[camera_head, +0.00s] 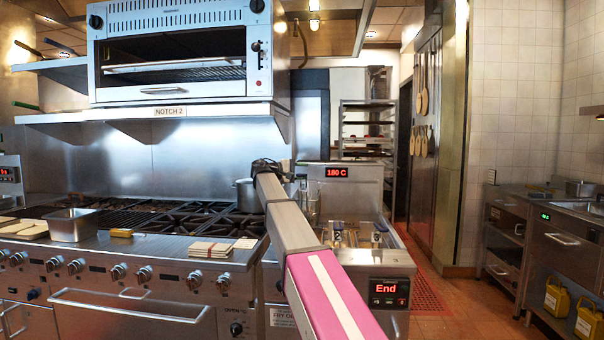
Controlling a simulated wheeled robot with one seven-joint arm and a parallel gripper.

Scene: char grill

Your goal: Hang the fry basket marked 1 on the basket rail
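The fryer (381,258) stands right of the range, with "End" on its front display and "180 C" on its back panel (362,184). Two small tagged basket handles show at its vat: a left one (337,238) and a right one (376,239). The right tag looks like a 2; the left tag is too small to read surely. The baskets are mostly hidden in the vat and behind my arm. I cannot make out the basket rail clearly. My gripper (266,166) is a dark shape at the arm's far end, left of the fryer; its fingers cannot be made out.
A range (140,251) with a steel pan (74,224), a pot (247,195) and stacked slabs (210,250) fills the left. A salamander oven (180,55) hangs above. A steel counter (508,235) and yellow jugs (588,320) stand right. The floor between is open, with a red mat (428,297).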

